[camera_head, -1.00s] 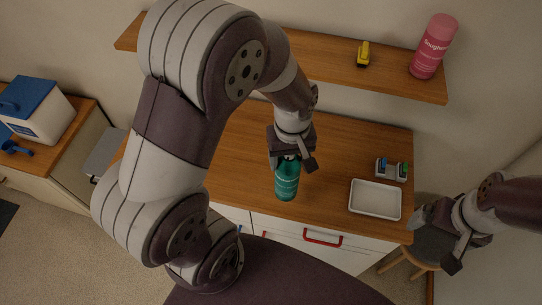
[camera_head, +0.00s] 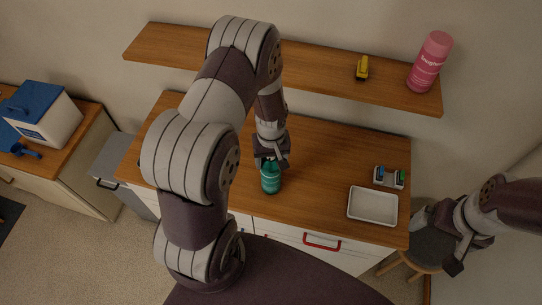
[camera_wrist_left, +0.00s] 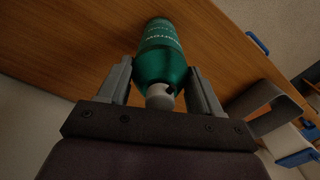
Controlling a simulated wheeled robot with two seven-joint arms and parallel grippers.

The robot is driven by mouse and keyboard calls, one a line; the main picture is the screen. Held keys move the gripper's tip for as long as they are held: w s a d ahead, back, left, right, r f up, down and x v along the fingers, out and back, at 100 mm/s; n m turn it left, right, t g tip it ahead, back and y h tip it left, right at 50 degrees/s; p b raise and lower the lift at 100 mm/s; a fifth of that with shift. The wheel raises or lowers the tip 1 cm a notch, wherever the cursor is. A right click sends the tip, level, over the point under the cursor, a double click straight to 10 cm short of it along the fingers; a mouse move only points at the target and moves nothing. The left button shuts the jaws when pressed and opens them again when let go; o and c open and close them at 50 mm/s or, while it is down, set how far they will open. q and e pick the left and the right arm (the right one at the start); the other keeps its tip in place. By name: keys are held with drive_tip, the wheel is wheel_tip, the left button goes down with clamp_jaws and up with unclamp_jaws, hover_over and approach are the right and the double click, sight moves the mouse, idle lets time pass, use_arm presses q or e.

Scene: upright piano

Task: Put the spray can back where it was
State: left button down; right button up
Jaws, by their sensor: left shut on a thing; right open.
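The green spray can (camera_head: 271,178) with white lettering is upright over the wooden counter, left of its middle. My left gripper (camera_head: 270,160) is shut on its top end from above. In the left wrist view the can (camera_wrist_left: 162,55) sits between the two fingers, with its pale nozzle (camera_wrist_left: 160,97) towards the palm. I cannot tell whether its base touches the counter. My right gripper (camera_head: 437,241) is open and empty, beyond the counter's right end.
A white tray (camera_head: 373,220) and a small grey holder with blue and green items (camera_head: 390,177) are on the counter's right. The shelf (camera_head: 300,75) above bears a yellow object (camera_head: 362,68) and a pink can (camera_head: 429,62). The counter's middle is clear.

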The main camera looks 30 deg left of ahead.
use_arm(q)
drive_tip(key=shift+f, duration=0.15)
drive_tip(key=shift+c, duration=0.9)
unclamp_jaws()
drive_tip(key=shift+s, duration=0.1)
